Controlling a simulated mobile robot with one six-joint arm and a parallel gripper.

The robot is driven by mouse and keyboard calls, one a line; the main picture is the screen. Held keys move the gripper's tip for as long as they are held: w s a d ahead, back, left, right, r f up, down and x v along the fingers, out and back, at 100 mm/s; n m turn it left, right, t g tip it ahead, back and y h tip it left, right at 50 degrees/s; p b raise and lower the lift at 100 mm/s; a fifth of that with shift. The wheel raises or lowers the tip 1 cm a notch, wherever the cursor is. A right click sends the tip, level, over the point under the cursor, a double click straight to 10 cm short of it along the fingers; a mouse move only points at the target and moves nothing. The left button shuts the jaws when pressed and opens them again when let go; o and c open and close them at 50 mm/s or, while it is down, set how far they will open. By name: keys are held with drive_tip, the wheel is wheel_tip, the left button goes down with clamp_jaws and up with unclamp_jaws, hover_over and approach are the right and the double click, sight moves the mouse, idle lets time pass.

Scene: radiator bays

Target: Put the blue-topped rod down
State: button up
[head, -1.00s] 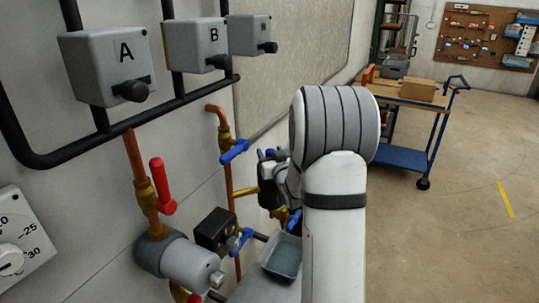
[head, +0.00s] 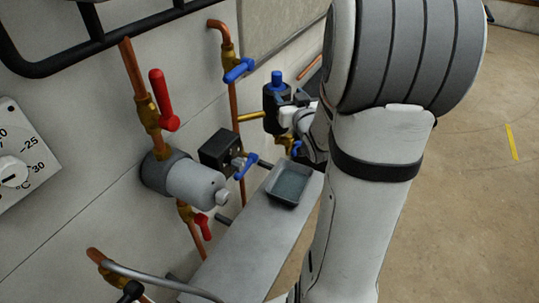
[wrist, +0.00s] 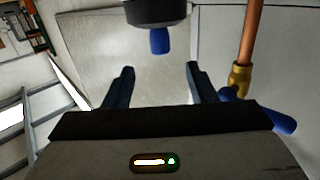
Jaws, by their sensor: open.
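A blue top (head: 277,77) stands upright on a dark cylindrical body by the wall pipes in the head view. In the wrist view the blue top (wrist: 160,41) shows below a dark round body at the upper edge. The rod's shaft is not visible; I cannot tell how much of it sits inside the dark body. My gripper (wrist: 160,69) is open, with nothing between its fingers. The blue top lies just beyond the fingertips, between them in the picture and apart from them. In the head view my arm partly hides the gripper.
A grey shelf (head: 240,245) carries a small dark tray (head: 289,186) beside my arm. Copper pipes, a red lever (head: 162,100), a blue lever (head: 239,70) and a grey cylinder (head: 195,183) stand out from the wall at left. Open floor lies at right.

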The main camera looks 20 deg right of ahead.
drive_tip(key=s+a+f+g+y, duration=0.1)
drive_tip(key=s+a+f+g, duration=0.1)
drive_tip(key=s+a+g, duration=0.5)
drive_tip(key=s+a+f+n+g+y, duration=0.1)
drive_tip(key=s+a+g, duration=0.6)
drive_tip(key=s, duration=0.9)
drive_tip(key=a, duration=0.3)
drive_tip(key=shift+s+a+f+n+g, duration=0.25)
drive_tip(key=shift+a+f+n+g, duration=0.05)
drive_tip(key=shift+a+f, duration=0.1)
drive_tip(key=shift+c, duration=0.2)
